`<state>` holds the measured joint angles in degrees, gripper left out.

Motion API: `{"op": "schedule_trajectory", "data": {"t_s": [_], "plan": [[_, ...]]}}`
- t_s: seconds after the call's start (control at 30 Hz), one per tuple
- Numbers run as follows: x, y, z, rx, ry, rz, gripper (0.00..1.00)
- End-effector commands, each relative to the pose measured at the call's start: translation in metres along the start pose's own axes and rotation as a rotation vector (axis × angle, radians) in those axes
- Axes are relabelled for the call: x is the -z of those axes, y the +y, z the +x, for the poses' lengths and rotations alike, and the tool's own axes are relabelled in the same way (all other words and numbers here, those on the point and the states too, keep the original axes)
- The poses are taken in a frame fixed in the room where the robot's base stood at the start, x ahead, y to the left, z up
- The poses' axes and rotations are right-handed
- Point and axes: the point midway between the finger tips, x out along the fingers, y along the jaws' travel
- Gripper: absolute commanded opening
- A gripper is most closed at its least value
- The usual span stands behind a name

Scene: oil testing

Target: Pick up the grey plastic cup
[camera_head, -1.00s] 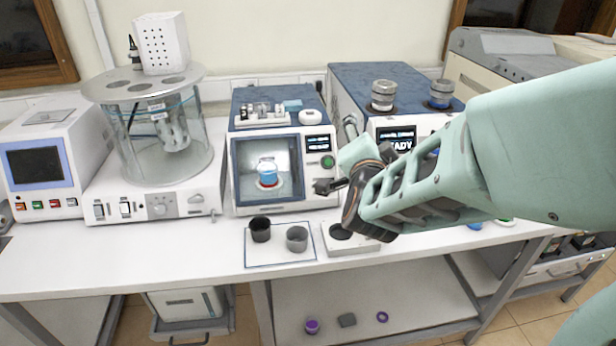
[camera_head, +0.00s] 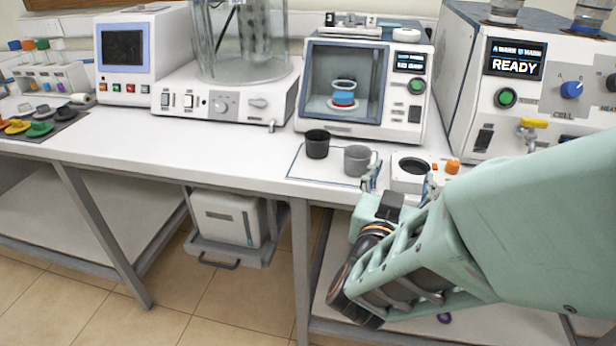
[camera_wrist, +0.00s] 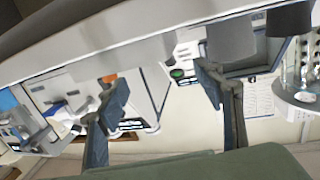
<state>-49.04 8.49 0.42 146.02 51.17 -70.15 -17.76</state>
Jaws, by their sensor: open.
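The grey plastic cup (camera_head: 357,161) stands upright on the outlined rectangle at the front of the bench, right of a black cup (camera_head: 317,144). In the wrist view the picture is turned over; the grey cup (camera_wrist: 230,42) is near the top, by the right-hand finger, with the black cup (camera_wrist: 290,19) farther right. My gripper (camera_head: 400,181) is at the bench's front edge, just in front and to the right of the grey cup. One finger slightly overlaps the cup's lower right in the head view. In the wrist view my gripper (camera_wrist: 162,82) is open and empty.
A white block with a round dark well (camera_head: 413,168) sits right of the grey cup. Behind the cups is a glass-fronted device (camera_head: 345,85) holding a blue-banded vessel. A READY machine (camera_head: 515,58) stands at right. The bench left of the cups is clear.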

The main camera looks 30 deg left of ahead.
Motion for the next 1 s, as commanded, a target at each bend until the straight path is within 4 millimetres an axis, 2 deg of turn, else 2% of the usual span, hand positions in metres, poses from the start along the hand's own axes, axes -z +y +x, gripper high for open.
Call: {"op": "schedule_trajectory", "data": {"t_s": [0.03, 0.2, 0.33, 0.6, 0.77, 0.87, 1.0], "plan": [[0.012, -0.084, -0.051, 0.196, 0.045, 0.027, 0.61], [0.001, -0.090, -0.061, 0.206, 0.054, -0.025, 0.61], [0.004, -0.093, -0.055, 0.207, 0.054, -0.034, 0.61], [0.004, -0.101, -0.021, 0.210, 0.057, -0.030, 0.61], [0.005, -0.104, -0.009, 0.214, 0.059, -0.032, 0.64], [0.004, -0.105, -0.001, 0.211, 0.060, -0.032, 0.61], [0.000, -0.106, 0.021, 0.208, 0.058, -0.033, 0.61]]}}
